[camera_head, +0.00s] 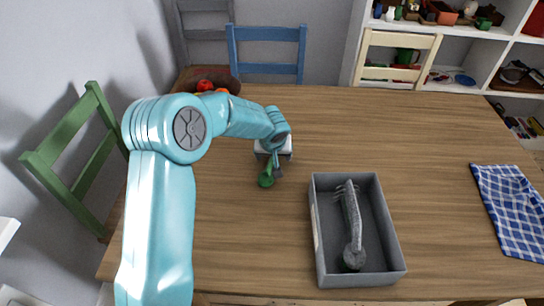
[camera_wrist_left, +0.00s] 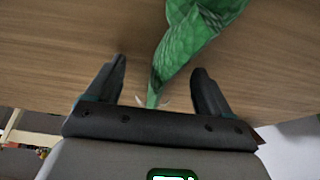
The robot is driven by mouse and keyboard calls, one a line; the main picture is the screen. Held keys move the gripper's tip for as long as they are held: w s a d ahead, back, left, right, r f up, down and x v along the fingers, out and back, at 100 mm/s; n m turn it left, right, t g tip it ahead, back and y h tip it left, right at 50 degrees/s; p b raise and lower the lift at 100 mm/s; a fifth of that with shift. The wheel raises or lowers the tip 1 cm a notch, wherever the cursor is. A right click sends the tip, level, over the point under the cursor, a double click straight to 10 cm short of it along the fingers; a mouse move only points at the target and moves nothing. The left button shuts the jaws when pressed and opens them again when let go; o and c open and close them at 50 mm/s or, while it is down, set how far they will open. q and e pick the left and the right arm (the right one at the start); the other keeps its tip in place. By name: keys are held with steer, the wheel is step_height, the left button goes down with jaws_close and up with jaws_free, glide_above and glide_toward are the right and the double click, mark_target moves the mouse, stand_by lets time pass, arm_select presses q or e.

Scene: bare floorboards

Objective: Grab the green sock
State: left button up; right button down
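A green thing with a scaly pattern (camera_head: 266,179) lies on the wooden table, left of the grey box. I cannot tell for sure that it is a sock. In the left wrist view it is large and close (camera_wrist_left: 187,40), wide at the top and tapering to a thin end. My left gripper (camera_head: 274,164) is over the table right at it, and partly covers it in the head view. In the wrist view the left gripper's fingers (camera_wrist_left: 160,68) are apart. The thin end lies between them, with gaps on both sides. My right gripper is not in view.
A grey open box (camera_head: 388,240) holds a long grey thing with prongs (camera_head: 353,225). A blue checked cloth (camera_head: 512,205) lies at the right edge. A bowl with red and orange things (camera_head: 205,86) is at the back left. Chairs surround the table; its middle right is clear.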

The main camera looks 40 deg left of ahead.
arm_select(q)
steer(key=c, duration=0.7)
